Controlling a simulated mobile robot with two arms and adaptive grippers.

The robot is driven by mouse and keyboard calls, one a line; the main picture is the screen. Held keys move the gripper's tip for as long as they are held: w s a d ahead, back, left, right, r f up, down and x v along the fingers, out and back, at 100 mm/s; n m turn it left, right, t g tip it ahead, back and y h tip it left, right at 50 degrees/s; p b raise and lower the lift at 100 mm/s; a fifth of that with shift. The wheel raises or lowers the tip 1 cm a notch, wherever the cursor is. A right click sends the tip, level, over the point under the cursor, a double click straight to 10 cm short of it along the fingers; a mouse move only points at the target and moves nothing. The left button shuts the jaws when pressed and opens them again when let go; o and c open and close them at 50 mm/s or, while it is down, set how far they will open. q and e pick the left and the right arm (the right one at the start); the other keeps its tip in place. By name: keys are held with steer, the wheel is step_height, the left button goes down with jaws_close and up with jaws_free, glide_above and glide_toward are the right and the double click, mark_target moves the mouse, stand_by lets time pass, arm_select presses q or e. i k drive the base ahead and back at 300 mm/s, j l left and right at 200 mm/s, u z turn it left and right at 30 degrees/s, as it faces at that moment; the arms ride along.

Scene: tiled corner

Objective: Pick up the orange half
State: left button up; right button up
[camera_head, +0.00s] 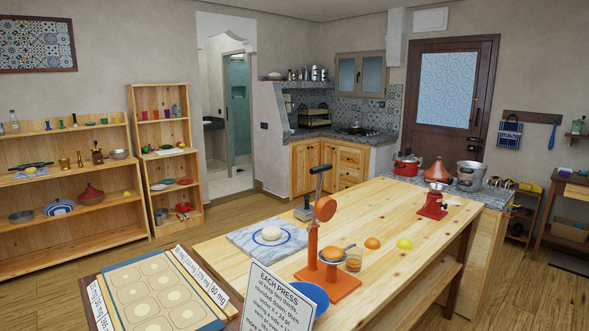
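A small orange-coloured rounded fruit (372,243) sits on the wooden table (412,213); it looks like an orange half, but its cut face does not show. An orange press (313,243) stands to its left, with a tall lever and an orange base plate. Another orange-toned rounded thing (331,254) sits in the cup of the press; I cannot tell whether it is fruit. A small glass (353,259) stands beside the press cup. A yellow lemon-like fruit (404,244) lies right of the orange one. Neither of my grippers is in view.
A blue bowl (312,293) and a printed sign (272,300) stand in front of the press. A marble slab (252,247) with dough lies behind left. A red scale-like device (433,204) stands farther back. The table right of the fruits is clear.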

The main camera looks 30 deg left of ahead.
mark_target(334, 253)
steer(key=u, duration=0.85)
